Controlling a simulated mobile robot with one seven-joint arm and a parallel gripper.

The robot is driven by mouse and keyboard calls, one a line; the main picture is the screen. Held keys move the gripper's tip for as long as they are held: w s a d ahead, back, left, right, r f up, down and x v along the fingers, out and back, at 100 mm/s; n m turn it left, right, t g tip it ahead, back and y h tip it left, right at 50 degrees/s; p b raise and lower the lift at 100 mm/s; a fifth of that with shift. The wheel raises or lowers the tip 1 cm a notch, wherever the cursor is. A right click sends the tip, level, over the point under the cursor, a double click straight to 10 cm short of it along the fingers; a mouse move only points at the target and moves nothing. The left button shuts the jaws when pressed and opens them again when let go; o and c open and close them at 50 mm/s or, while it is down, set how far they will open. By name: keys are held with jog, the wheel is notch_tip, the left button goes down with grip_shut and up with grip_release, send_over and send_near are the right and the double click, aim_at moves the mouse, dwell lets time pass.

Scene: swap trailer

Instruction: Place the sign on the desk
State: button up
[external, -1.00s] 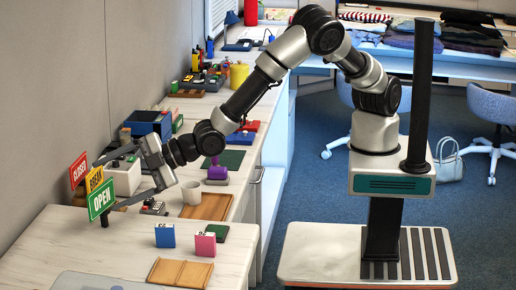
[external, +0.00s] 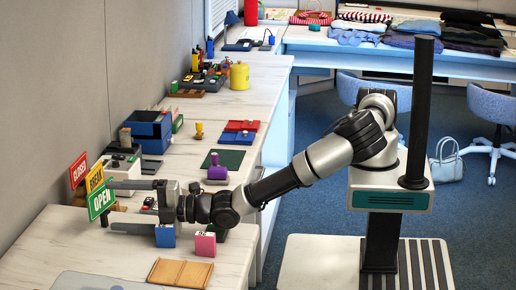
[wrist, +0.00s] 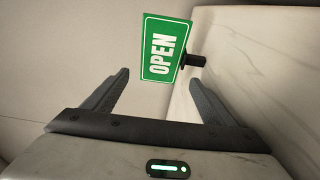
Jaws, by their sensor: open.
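The sign is a stack of angled panels: a green OPEN panel (external: 101,201), a yellow BREAK panel (external: 94,179) and a red CLOSED panel (external: 78,170). It stands at the left end of the near white desk (external: 120,262). My gripper (external: 111,206) is open and level, to the right of the sign, with its fingertips close to the OPEN panel. In the wrist view, the OPEN panel (wrist: 166,48) shows ahead of the open fingers, with a black stub (wrist: 196,60) at its right. Whether either finger touches it cannot be told. The sign's foot is mostly hidden.
A blue block (external: 165,237) stands close by my lower finger, with a pink block (external: 205,244) to its right. A wooden tray (external: 181,273) lies in front. A purple item (external: 217,168) and a blue box (external: 148,130) are behind. A wall runs along the left.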

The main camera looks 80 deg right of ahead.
aim_at(96, 204)
jog(key=w, duration=0.6)
jog(key=shift+w+a+r+b, duration=0.1)
jog(key=shift+w+a+b, duration=0.2)
jog(key=shift+w+a, duration=0.1)
jog(key=shift+c, duration=0.3)
jog(key=c, duration=1.2)
jog(key=shift+r, duration=0.1)
